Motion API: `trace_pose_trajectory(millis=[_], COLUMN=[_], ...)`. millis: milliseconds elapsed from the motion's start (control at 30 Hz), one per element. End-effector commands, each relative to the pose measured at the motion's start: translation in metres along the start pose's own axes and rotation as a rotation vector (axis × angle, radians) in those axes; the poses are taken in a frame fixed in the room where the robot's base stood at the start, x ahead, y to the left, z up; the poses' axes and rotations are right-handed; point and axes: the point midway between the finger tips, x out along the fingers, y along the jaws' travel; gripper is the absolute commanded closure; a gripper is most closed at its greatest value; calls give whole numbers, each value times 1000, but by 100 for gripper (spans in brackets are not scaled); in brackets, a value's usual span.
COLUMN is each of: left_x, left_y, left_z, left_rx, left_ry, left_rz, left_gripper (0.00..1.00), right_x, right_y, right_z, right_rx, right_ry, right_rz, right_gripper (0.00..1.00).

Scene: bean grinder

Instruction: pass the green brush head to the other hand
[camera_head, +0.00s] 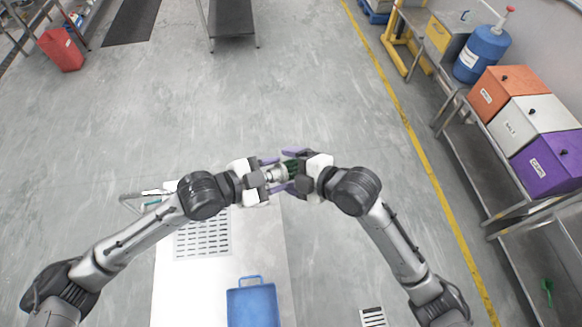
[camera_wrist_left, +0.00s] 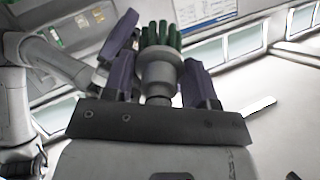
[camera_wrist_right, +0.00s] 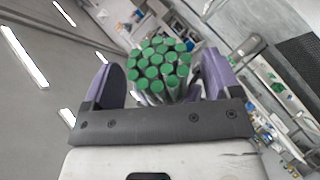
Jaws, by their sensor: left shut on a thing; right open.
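The brush head (camera_head: 290,167) is between my two grippers above the table's far end. In the left wrist view it shows a pale grey round collar (camera_wrist_left: 160,72) with green bristles pointing away. My left gripper (camera_wrist_left: 158,80) is shut on its grey body. My right gripper (camera_wrist_right: 160,78) faces it from the right and is open, with one purple finger on each side of the bristles. The right wrist view shows the green bristle tips (camera_wrist_right: 160,62) end-on between those fingers. I cannot tell whether the right fingers touch the bristles.
A pale table (camera_head: 262,240) lies below, with a slotted grate (camera_head: 203,238) and a blue tray (camera_head: 253,305). At the right, a metal shelf holds orange (camera_head: 498,88), white (camera_head: 530,118) and purple (camera_head: 548,163) bins and a blue drum (camera_head: 482,52).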

Motion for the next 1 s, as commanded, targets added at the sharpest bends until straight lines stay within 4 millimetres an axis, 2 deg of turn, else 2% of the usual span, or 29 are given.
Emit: trace_pose_trajectory(millis=[600, 800, 1000], left_x=[0, 0, 0], left_y=[0, 0, 0], left_z=[0, 0, 0], left_rx=[0, 0, 0], left_ry=[0, 0, 0], left_rz=[0, 0, -1], left_gripper=[74, 74, 74], right_x=[-92, -108, -114], right_y=[0, 0, 0], right_z=[1, 1, 0], right_rx=[-2, 0, 1], right_ry=[-3, -3, -1], right_rz=[-1, 0, -1], right_gripper=[17, 17, 17])
